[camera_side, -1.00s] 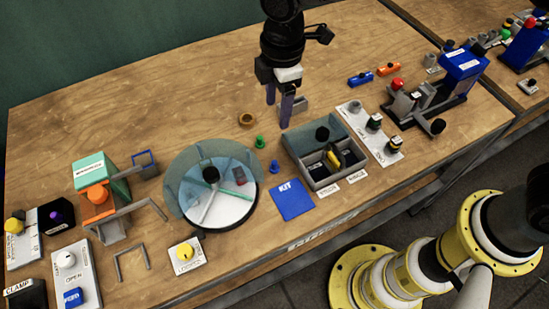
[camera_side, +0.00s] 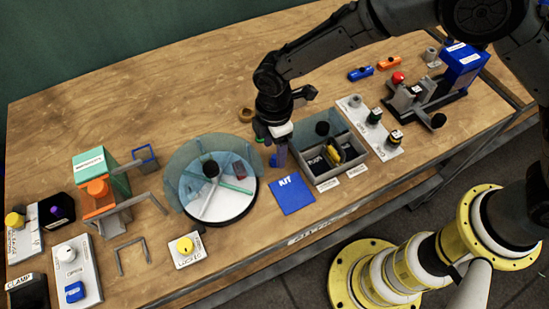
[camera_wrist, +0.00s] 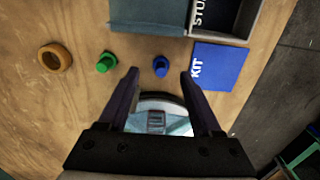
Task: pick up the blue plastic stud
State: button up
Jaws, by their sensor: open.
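The blue plastic stud (camera_wrist: 160,66) stands on the wooden table in the wrist view, between and slightly beyond my open fingertips. In the side view the blue stud (camera_side: 273,160) is mostly hidden by my gripper (camera_side: 272,155), which is low beside the grey divided box. My gripper (camera_wrist: 159,74) is open and empty in the wrist view. The green stud (camera_wrist: 106,62) stands to the left of the blue one, outside my left finger.
An orange-brown ring (camera_wrist: 55,57) lies further left. The blue KIT pad (camera_wrist: 219,66) and the grey divided box (camera_side: 322,182) are close on the right. The round turntable (camera_side: 213,220) with clear walls is close on the other side. Bare wood lies behind.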

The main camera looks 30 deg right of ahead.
aim_at(274, 156)
jog(key=shift+s+f, duration=0.1)
jog(key=shift+f, duration=1.45)
jog(key=shift+c, duration=0.2)
grip_shut()
